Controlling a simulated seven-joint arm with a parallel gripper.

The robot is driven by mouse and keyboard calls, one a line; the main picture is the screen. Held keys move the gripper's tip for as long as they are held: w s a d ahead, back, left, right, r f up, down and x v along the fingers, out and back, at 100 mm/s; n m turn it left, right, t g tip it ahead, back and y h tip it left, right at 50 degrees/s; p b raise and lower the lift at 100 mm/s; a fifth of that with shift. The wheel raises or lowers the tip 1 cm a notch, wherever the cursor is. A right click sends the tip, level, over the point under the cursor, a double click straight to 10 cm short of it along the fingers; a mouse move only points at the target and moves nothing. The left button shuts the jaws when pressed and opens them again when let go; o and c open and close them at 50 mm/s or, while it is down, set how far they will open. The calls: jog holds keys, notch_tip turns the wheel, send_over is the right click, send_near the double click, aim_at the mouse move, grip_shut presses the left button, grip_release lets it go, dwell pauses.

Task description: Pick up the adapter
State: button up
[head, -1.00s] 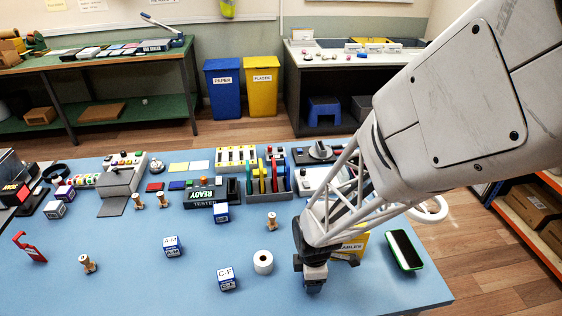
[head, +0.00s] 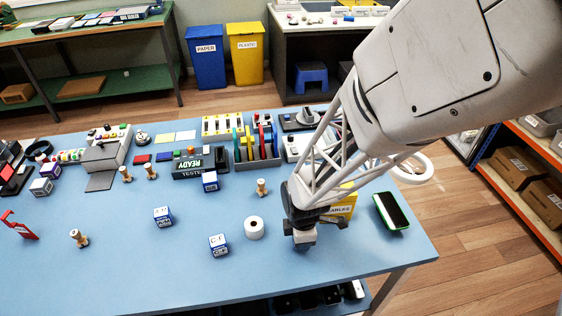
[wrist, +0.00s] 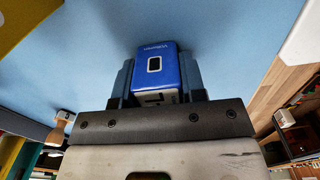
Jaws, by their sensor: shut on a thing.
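The blue adapter (wrist: 157,68) shows in the wrist view with its small dark socket facing the camera. It sits between the two fingers of my gripper (wrist: 160,85), which are shut on it. In the head view my gripper (head: 303,240) is low over the blue table, right of the white roll and in front of the yellow cables box. The adapter cannot be made out clearly there. I cannot tell whether it touches the table.
The white roll (head: 254,227) stands close to the left. The yellow cables box (head: 342,207) is just behind, and a green-edged phone (head: 391,211) lies to the right. Lettered cubes (head: 219,245) and wooden pegs (head: 262,187) stand left. Table space in front is clear.

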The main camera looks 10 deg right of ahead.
jog(key=shift+r, duration=0.1)
jog(key=shift+r, duration=0.9)
jog(key=shift+s+r, duration=0.3)
jog(key=shift+r, duration=0.5)
jog(key=s+d+r, duration=0.1)
jog(key=s, duration=1.4)
jog(key=shift+d+r, duration=0.2)
jog(key=shift+d, duration=0.1)
jog(key=shift+s, duration=0.15)
jog(key=shift+r, duration=0.1)
jog(key=w+d+r+m, duration=0.3)
jog(key=w+d+r, duration=0.4)
jog(key=r, duration=0.5)
jog(key=shift+w+d+m, duration=0.4)
jog(key=shift+w, duration=0.15)
